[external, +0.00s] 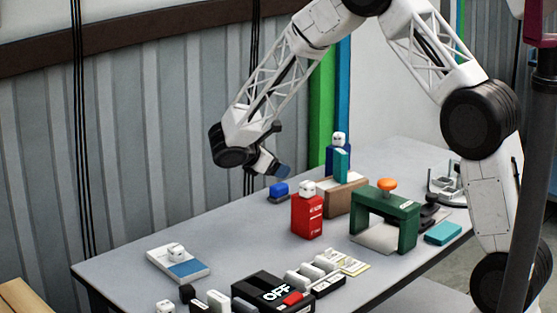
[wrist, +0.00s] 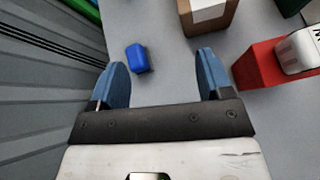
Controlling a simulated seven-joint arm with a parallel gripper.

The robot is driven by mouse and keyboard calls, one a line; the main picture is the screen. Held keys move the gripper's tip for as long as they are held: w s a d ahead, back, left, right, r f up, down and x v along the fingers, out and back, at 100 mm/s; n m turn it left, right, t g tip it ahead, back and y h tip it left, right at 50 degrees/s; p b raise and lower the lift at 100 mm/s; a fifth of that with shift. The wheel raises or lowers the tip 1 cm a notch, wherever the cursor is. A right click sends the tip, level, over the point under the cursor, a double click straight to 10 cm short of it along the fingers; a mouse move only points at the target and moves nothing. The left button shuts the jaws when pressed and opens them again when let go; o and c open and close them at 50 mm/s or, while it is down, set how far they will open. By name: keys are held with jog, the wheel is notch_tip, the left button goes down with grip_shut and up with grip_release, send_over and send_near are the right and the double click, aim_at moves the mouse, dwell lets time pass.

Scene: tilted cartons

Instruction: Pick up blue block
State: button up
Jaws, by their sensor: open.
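The blue block (external: 279,189) sits near the far edge of the grey table, left of the red carton. In the wrist view the blue block (wrist: 137,58) lies ahead of the fingertips, nearer the left finger. My gripper (external: 279,170) hangs above the table, over the blue block, apart from it. In the wrist view my gripper (wrist: 160,70) has its two blue fingers spread wide with nothing between them.
A red carton (external: 307,216) with a white cube on top stands right of the block. A brown box (external: 346,196) and a green arch (external: 400,217) with an orange knob are further right. The table (external: 235,235) is clear in front of the block.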

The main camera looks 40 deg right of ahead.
aim_at(272, 191)
jog(key=w+f+n, duration=0.1)
jog(key=w+f, duration=0.1)
jog(key=f, duration=0.1)
jog(key=w+f+n+h, duration=0.1)
jog(key=w+f, duration=0.1)
jog(key=f, duration=0.1)
jog(key=w+f+n+t+h, duration=0.1)
jog(key=w+f, duration=0.1)
jog(key=f, duration=0.1)
jog(key=shift+w+a+f, duration=0.1)
jog(key=shift+w+f, duration=0.15)
jog(key=shift+w, duration=0.15)
jog(key=shift+x, duration=1.3)
jog(key=shift+x, duration=2.6)
jog(key=shift+f, duration=0.1)
jog(key=c, duration=1)
jog(key=shift+c, duration=0.2)
